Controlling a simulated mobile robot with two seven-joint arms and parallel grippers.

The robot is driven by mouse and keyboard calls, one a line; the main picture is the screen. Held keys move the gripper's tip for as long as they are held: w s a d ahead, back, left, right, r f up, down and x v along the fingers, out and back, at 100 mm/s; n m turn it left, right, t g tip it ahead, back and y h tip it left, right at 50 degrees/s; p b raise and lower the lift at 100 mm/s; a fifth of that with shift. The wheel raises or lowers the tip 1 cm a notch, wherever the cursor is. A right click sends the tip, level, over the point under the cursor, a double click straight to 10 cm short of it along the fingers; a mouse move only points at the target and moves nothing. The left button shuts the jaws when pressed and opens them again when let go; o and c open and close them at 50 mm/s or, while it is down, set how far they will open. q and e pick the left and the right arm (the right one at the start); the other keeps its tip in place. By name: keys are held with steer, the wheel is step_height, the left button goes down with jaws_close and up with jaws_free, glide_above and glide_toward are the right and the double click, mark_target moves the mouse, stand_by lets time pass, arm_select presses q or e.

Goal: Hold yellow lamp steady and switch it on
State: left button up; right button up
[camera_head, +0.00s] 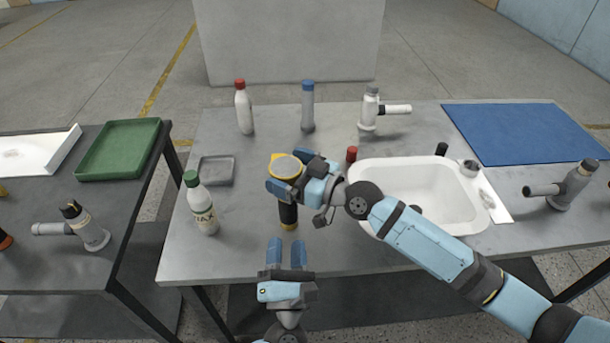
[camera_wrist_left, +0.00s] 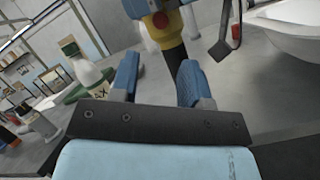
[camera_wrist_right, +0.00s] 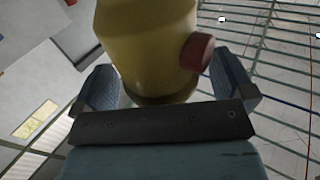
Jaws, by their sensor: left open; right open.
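My right gripper (camera_head: 276,178) is open around the head; contact cannot be told. My left gripper (camera_head: 286,250) is open and empty, in front of the lamp and pointing at it. In the left wrist view the dark handle (camera_wrist_left: 175,62) and red button (camera_wrist_left: 159,19) show just beyond its fingers.
A green-capped bottle (camera_head: 203,205) and a small grey tray (camera_head: 216,170) stand left of the lamp. A white basin (camera_head: 385,170) is close on the right, behind my right arm. Bottles and a blue mat (camera_head: 520,133) lie farther back. The table front left is clear.

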steer(key=shift+w+a, duration=0.25)
steer(key=shift+a, duration=0.1)
arm_select(q)
steer(key=shift+c, duration=0.4)
arm_select(e)
steer(key=c, duration=1)
arm_select(q)
jaws_close()
stand_by(2.4)
